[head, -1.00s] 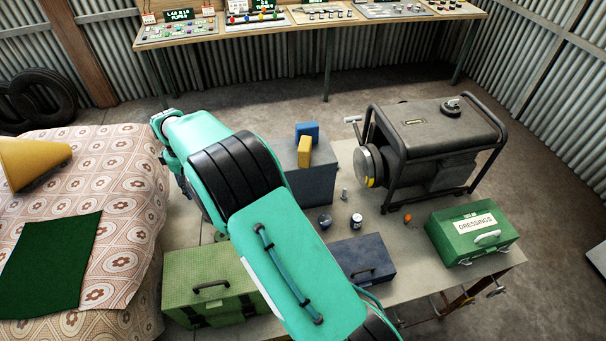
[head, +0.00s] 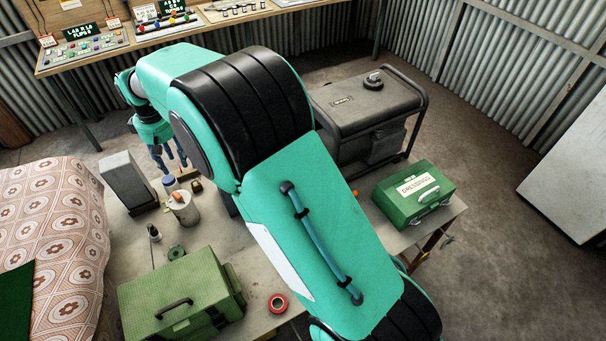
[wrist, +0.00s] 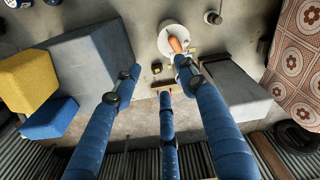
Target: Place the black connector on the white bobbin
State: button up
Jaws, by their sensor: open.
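My gripper (head: 170,158) is open, its blue fingers pointing down above the far left of the bench. In the wrist view the spread fingers (wrist: 160,78) hold nothing. A white round body (wrist: 171,32), which looks like the white bobbin, lies just above the fingertips in that view, with an orange-brown piece on top. In the head view it seems to be the pale cylinder (head: 185,211) nearer than my gripper. A small dark piece (wrist: 157,68) lies between the fingertips; I cannot tell whether it is the black connector. Another small dark item (head: 153,233) stands left of the cylinder.
A grey box (head: 124,180) stands left of my gripper. A blue-grey box (wrist: 85,65) with yellow and blue blocks is at left in the wrist view.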

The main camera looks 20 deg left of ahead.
jog(key=w+d+r+m, duration=0.1)
jog(key=w+d+r, duration=0.2)
jog(key=d+r, duration=0.35)
jog(key=w+d+r+m+t, duration=0.1)
jog(key=w+d+r, duration=0.25)
jog(key=d, duration=0.55)
jog(key=w+d+r+m, duration=0.2)
jog(key=w+d+r, duration=0.1)
jog(key=d+r, duration=0.35)
jog(key=s+d+r+m+t+y, duration=0.15)
jog(key=d+r, duration=0.25)
jog(key=d, duration=0.8)
jog(key=s+d+r+m+h, duration=0.15)
jog(key=d+r, duration=0.25)
jog(key=d, duration=0.7)
jog(key=s+d+r+m+t, duration=0.15)
jog(key=s+d, duration=0.25)
jog(key=d, duration=0.5)
jog(key=s+d+r+m, duration=0.2)
jog(key=s+d, duration=0.2)
jog(key=d, duration=0.6)
jog(key=s+d+f+m, duration=0.2)
jog(key=s+d, duration=0.4)
jog(key=s, duration=0.2)
jog(key=s+d+f+m+t, duration=0.1)
jog(key=s+d+f+m, duration=0.1)
jog(key=s+d, duration=0.5)
jog(key=shift+s+d+f+m+h, duration=0.35)
jog(key=shift+s+f, duration=0.15)
jog(key=shift+f, duration=0.3)
